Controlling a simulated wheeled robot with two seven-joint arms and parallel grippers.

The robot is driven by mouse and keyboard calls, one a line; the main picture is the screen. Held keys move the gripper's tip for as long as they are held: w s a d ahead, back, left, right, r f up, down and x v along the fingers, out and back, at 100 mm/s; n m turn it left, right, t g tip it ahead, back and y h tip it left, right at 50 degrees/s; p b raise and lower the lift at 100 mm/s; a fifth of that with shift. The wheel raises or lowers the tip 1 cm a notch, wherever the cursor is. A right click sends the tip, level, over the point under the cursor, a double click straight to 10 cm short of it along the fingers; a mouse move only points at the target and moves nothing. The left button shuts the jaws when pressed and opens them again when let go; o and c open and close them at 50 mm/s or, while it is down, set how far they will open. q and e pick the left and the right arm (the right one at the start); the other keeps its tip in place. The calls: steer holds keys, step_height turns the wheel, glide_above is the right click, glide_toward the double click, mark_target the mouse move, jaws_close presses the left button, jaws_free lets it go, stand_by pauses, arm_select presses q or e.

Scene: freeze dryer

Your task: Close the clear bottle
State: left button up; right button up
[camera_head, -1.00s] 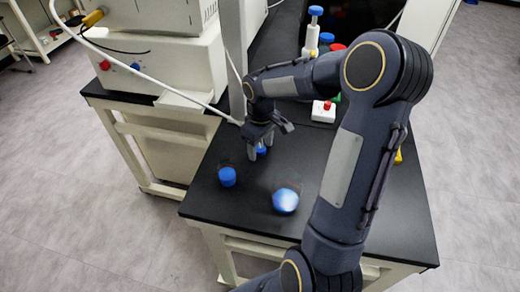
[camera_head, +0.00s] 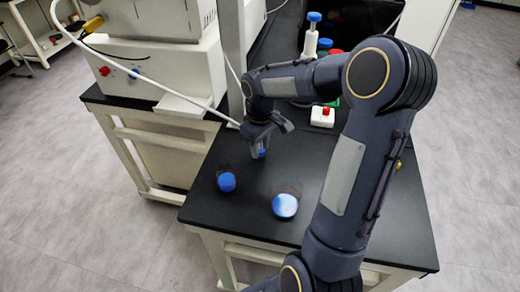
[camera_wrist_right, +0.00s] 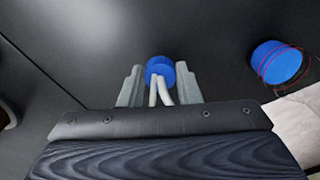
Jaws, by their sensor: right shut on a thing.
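My right gripper (camera_head: 258,147) points down over the black bench and is shut on a small blue cap (camera_head: 262,153). In the right wrist view the blue cap (camera_wrist_right: 160,68) sits between the two grey fingers (camera_wrist_right: 160,88). A clear vessel with a blue top (camera_head: 226,182) stands to the left and nearer; I cannot tell if its blue is a lid or contents. Another clear vessel with a blue and white top (camera_head: 285,205) stands nearer, to the right. One blue item with red rings (camera_wrist_right: 278,62) shows at the right of the wrist view. My left gripper is out of view.
A white box with a red button (camera_head: 322,116) and a white tool with a blue top (camera_head: 312,38) stand behind my right arm. A large white machine (camera_head: 160,65) with a pale hose is at the left.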

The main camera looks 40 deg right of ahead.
steer(key=s+a+r, duration=0.1)
steer(key=a+r, duration=0.4)
steer(key=r, duration=0.2)
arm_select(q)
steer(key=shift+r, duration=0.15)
arm_select(e)
step_height(320, 180, up, 4)
glide_above(225, 166)
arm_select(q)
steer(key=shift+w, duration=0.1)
